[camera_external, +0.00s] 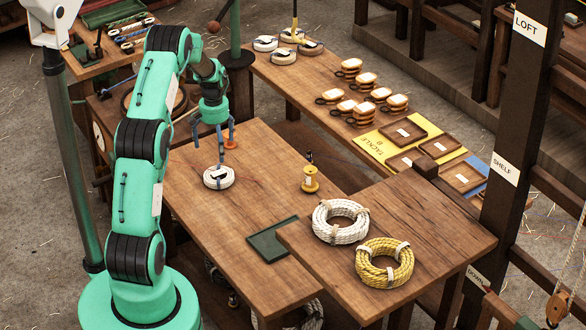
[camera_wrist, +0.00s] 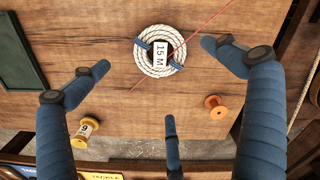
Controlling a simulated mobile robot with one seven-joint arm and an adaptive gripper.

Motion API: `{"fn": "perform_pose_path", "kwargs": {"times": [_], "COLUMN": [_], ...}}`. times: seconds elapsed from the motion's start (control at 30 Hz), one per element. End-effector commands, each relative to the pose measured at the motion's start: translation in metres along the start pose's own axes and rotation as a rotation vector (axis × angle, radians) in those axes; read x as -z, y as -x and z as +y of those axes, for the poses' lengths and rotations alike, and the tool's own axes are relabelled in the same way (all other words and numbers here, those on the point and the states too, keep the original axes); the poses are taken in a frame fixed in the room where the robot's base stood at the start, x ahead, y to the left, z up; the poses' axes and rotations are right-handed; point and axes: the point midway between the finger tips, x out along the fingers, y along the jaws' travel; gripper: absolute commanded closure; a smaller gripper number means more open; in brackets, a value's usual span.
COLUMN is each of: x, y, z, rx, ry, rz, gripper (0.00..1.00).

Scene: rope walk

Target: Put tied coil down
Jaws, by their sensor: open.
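A small white rope coil (camera_external: 218,184) with a dark-marked label lies on the wooden table (camera_external: 190,235), below my gripper (camera_external: 215,155). In the wrist view the coil (camera_wrist: 139,68) has blue ties at its sides and a "15 M" label at its centre. My gripper (camera_wrist: 160,80) is open, with its three blue fingers spread around the coil and apart from it. A thin red line crosses the coil in the wrist view.
An orange spool (camera_wrist: 217,107) and a yellow spool (camera_external: 310,182) stand on the table. A dark green tray (camera_external: 272,240) lies at its front. White (camera_external: 340,222) and yellow (camera_external: 384,263) coils rest on the raised board at right. The table left of the tray is clear.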

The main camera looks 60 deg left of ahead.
Motion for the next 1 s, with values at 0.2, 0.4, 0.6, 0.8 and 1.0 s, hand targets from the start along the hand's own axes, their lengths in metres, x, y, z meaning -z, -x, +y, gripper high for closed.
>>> {"fn": "perform_pose_path", "kwargs": {"times": [0.2, 0.4, 0.6, 0.8, 1.0], "x": [0.0001, 0.0001, 0.0002, 0.0002, -0.0009], "y": [0.0, 0.0, 0.0, 0.0, 0.009], "z": [0.0, 0.0, 0.0, 0.0, 0.0065], "rx": [0.0, 0.0, 0.0, 0.0, 0.0], "ry": [0.0, 0.0, 0.0, 0.0, -0.008], "rz": [0.0, 0.0, 0.001, 0.001, 0.006], "gripper": [0.0, 0.0, 0.0, 0.0, 0.0]}}
